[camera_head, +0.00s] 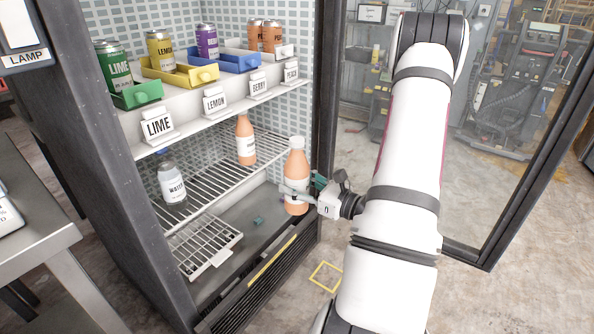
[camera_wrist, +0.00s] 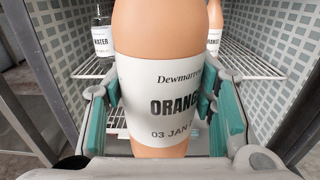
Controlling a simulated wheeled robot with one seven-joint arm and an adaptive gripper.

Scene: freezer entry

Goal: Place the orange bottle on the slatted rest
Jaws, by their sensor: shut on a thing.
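My gripper (camera_head: 300,190) is shut on an orange bottle (camera_head: 296,166) with a white cap and white label, held upright at the front right of the open freezer. In the wrist view the fingers (camera_wrist: 165,112) grip both sides of this bottle (camera_wrist: 160,85), whose label reads ORANGE and 03 JAN. The slatted rest (camera_head: 207,247), a small pale grid, lies low at the front left of the cabinet, left of the held bottle and apart from it. No bottle stands on it.
A wire shelf (camera_head: 215,178) holds a water bottle (camera_head: 172,184) at left and another orange bottle (camera_head: 246,140) at back. Above, a shelf carries cans in coloured trays with name tags (camera_head: 158,124). The glass door (camera_head: 480,130) stands open at right. A dark post (camera_head: 120,150) bounds the left.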

